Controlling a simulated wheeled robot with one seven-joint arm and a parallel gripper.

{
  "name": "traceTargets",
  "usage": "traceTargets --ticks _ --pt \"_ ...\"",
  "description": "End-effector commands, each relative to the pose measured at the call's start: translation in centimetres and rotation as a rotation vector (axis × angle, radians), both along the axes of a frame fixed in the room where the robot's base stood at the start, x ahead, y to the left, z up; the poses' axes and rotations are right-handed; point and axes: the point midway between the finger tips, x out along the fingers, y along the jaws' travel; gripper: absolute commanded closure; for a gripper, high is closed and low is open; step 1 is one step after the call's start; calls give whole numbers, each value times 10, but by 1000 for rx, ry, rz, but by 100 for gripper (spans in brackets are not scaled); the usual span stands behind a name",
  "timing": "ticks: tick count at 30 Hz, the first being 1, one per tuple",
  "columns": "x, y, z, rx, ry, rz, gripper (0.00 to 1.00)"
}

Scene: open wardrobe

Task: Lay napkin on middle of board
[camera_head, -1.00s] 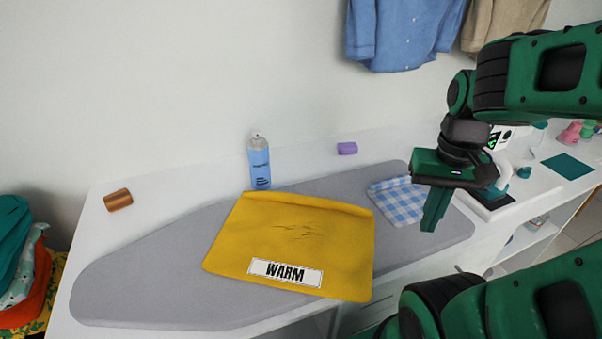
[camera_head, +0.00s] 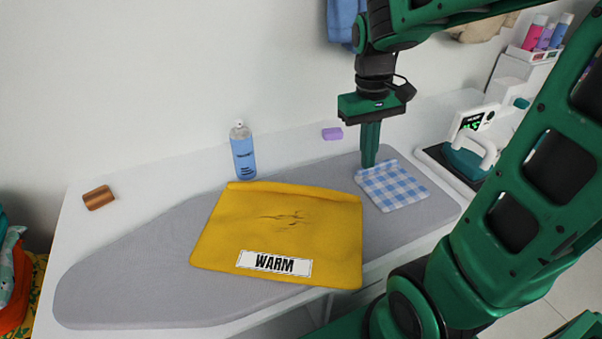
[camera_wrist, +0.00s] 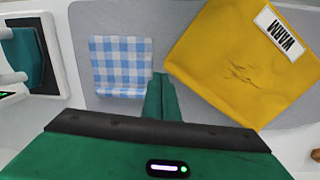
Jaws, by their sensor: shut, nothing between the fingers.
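The napkin, a blue and white checked cloth (camera_head: 393,188), lies at the right part of the grey ironing board (camera_head: 130,278). A yellow cloth marked WARM (camera_head: 285,225) covers the middle of the board, left of the napkin. My gripper (camera_head: 369,163) is shut and empty, pointing down by the napkin's far left corner. In the wrist view the napkin (camera_wrist: 121,66) lies left of my shut fingertips (camera_wrist: 160,77), with the yellow cloth (camera_wrist: 235,70) to the right. I cannot tell the fingers' exact height above the board.
A teal and white iron (camera_head: 468,158) sits on a stand at right. The board's left end is bare.

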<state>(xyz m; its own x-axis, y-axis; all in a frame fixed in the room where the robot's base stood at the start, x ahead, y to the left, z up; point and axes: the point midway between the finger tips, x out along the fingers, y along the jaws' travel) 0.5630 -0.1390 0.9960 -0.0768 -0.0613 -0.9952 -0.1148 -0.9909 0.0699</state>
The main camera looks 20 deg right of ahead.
Motion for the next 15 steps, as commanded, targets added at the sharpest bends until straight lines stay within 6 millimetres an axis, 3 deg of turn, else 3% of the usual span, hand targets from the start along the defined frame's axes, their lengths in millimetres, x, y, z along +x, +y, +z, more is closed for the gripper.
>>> traceTargets --ticks 3,9,15 --pt "48 29 -6 -3 30 146 100" --pt "116 91 -25 8 71 384 100" --pt "159 151 -48 31 102 567 100"
